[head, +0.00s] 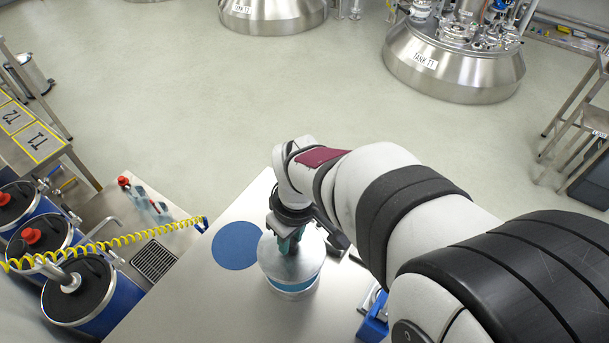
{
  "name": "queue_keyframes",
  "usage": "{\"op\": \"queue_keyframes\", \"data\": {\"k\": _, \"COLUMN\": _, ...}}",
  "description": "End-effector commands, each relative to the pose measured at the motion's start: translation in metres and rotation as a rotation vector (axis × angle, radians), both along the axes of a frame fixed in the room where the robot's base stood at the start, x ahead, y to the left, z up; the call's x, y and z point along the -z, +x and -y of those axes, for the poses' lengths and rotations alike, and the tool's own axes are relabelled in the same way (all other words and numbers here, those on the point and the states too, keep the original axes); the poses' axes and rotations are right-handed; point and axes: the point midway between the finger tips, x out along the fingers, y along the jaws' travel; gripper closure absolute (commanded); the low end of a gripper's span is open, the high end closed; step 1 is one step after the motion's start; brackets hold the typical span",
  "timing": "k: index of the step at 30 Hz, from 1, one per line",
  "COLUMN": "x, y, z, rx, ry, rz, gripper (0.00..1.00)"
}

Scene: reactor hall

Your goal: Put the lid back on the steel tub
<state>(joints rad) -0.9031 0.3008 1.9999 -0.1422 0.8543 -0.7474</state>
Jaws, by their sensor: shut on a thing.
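The steel tub (296,294) stands on the pale worktop, a silver round vessel with a blue band near its visible side. The round silver lid (270,262) is over the tub's top and hides its opening. The lid looks slightly to the left of the tub; I cannot tell whether it rests on the rim or hangs just above it. My gripper (288,246) points down at the middle of the lid, its teal fingers shut on the lid's grip, which they mostly hide.
A flat blue disc (236,245) lies on the worktop (190,305) just left of the tub. A blue fixture (373,322) stands at the right, partly behind my arm. Blue drums (105,300) and a coiled yellow hose (150,233) are at the left.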

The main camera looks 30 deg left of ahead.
Motion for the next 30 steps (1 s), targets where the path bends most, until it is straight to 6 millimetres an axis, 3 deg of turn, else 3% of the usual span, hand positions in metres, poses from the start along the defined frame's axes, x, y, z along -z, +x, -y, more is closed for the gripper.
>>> {"op": "queue_keyframes", "data": {"k": 15, "x": 0.057, "y": 0.000, "z": 0.000, "rx": -0.001, "ry": -0.002, "rz": 0.000, "gripper": 1.00}}
{"op": "queue_keyframes", "data": {"k": 30, "x": 0.061, "y": 0.000, "z": -0.001, "rx": -0.001, "ry": 0.000, "rz": 0.000, "gripper": 1.00}}
